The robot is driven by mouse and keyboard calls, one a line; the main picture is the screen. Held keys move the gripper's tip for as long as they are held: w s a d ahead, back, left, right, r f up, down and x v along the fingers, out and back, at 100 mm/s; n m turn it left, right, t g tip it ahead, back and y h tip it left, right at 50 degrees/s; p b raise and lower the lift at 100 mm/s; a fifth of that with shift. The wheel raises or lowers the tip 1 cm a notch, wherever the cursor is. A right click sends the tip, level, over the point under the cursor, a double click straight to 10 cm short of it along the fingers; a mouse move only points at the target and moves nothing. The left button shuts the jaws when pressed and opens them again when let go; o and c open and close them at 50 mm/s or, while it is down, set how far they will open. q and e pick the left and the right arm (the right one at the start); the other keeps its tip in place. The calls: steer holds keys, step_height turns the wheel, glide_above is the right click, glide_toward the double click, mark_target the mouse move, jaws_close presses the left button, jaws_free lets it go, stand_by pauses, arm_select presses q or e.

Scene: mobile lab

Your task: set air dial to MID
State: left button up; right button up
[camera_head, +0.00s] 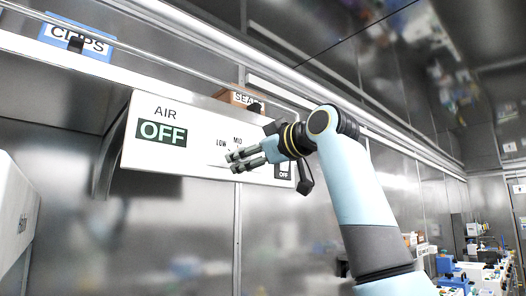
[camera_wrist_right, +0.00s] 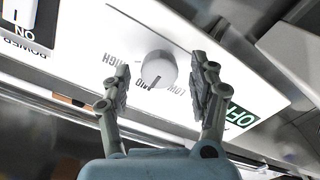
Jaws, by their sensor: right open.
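The white air panel (camera_head: 190,165) is on the wall, with a green display (camera_head: 162,133) that reads OFF and the labels LOW and MID to its right. In the right wrist view the round white air dial (camera_wrist_right: 159,69) shows upside down, with HIGH, MID and LOW around it. A dark mark on the dial points toward the MID lettering. My right gripper (camera_head: 234,162) is open in front of the panel, its fingers on either side of the dial, with no clear contact. In the head view the gripper hides the dial. My left gripper is not in view.
A power switch (camera_wrist_right: 20,12) is on the same panel, beyond the dial from the display. A shelf above holds a blue CLIPS bin (camera_head: 77,36) and a brown box (camera_head: 240,98). A white appliance (camera_head: 15,215) stands at the left. Metal wall lies below the panel.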

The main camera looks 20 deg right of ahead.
steer(key=v, duration=1.1)
